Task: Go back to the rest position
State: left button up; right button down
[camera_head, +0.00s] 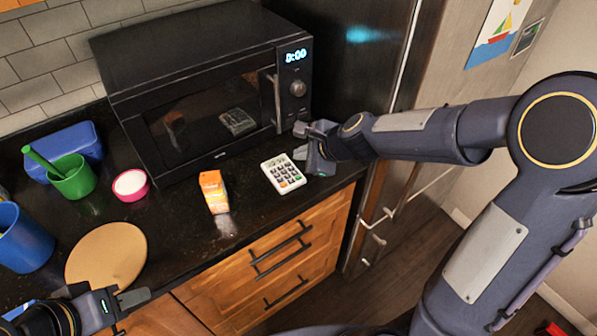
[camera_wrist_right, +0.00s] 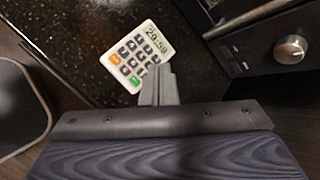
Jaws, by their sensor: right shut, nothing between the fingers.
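My right gripper (camera_head: 302,141) is shut and empty above the counter, near the microwave's lower right corner and just right of a white calculator. In the right wrist view its fingers (camera_wrist_right: 158,86) are together, in front of the calculator's lower edge in the picture. I cannot tell if they touch it. My left gripper (camera_head: 127,300) is at the lower left, by the counter's front edge below the round board. Its fingers show only partly, and I cannot tell whether they are open.
A microwave (camera_head: 200,85) stands behind; a fridge (camera_head: 350,60) stands right.

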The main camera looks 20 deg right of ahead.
jog(key=shift+f, duration=0.1)
jog(key=s+d+r+n+y, duration=0.1)
jog(key=s+r+n, duration=0.2)
jog(key=s+n, duration=0.25)
jog(key=s+d+r+n, duration=0.1)
jog(key=s+r+n, duration=0.25)
jog(key=s, duration=0.35)
jog(key=s+d+f+n+g+h, duration=0.2)
jog(key=s+d+n, duration=0.1)
jog(key=s+n, duration=0.7)
jog(key=s, duration=0.4)
jog(key=shift+s+f, duration=0.25)
jog(key=shift+f, duration=0.1)
